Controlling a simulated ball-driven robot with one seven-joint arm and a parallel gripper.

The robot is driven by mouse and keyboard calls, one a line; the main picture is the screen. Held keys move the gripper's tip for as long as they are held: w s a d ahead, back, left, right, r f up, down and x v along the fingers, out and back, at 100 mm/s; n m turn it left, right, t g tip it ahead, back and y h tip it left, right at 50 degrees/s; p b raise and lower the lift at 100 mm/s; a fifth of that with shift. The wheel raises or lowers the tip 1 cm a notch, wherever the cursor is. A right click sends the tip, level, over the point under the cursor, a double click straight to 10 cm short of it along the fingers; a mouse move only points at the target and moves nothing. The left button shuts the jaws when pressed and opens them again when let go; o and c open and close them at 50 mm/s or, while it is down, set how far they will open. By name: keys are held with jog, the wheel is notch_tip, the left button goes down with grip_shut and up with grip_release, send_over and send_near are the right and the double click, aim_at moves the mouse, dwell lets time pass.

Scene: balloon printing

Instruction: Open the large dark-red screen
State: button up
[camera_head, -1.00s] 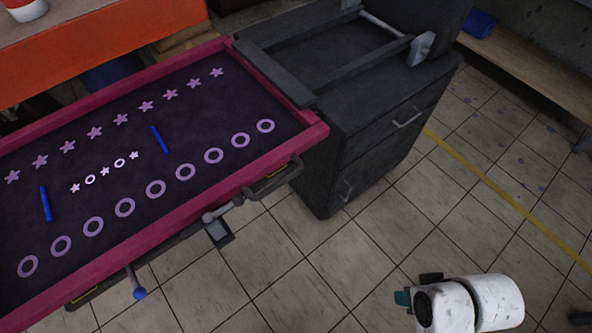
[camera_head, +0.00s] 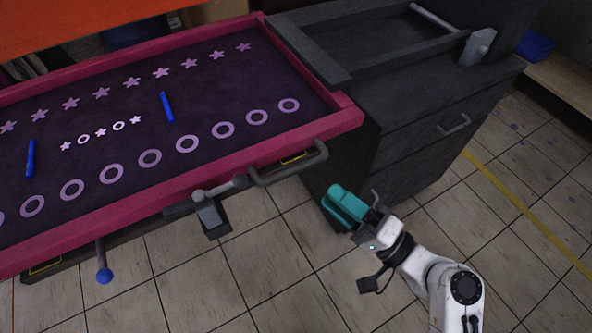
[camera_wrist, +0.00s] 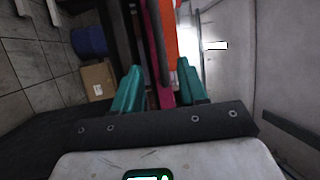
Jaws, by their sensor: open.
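The large screen has a dark-red frame (camera_head: 222,160) around a dark purple mesh with stars and rings. It lies flat over the table at the left of the head view. A grey bar handle (camera_head: 290,172) sticks out of its front edge near the right corner. My gripper (camera_head: 337,208) has teal fingers and is to the right of and a little below the handle in the head view, apart from it. In the wrist view my gripper (camera_wrist: 158,85) is open, with a grey bar and a dark-red strip showing between and beyond its fingers.
A dark grey cabinet (camera_head: 420,150) with drawers stands right of the screen, close to my gripper. A grey lever (camera_head: 210,215) and a blue-knobbed rod (camera_head: 103,274) stick out at the front. A cardboard box (camera_wrist: 97,80) shows in the wrist view. Tiled floor in front is free.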

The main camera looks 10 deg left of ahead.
aim_at(295, 167)
jog(key=p+x, duration=0.1)
jog(key=x, duration=0.9)
jog(key=shift+a, duration=0.1)
grip_shut()
dwell(0.3)
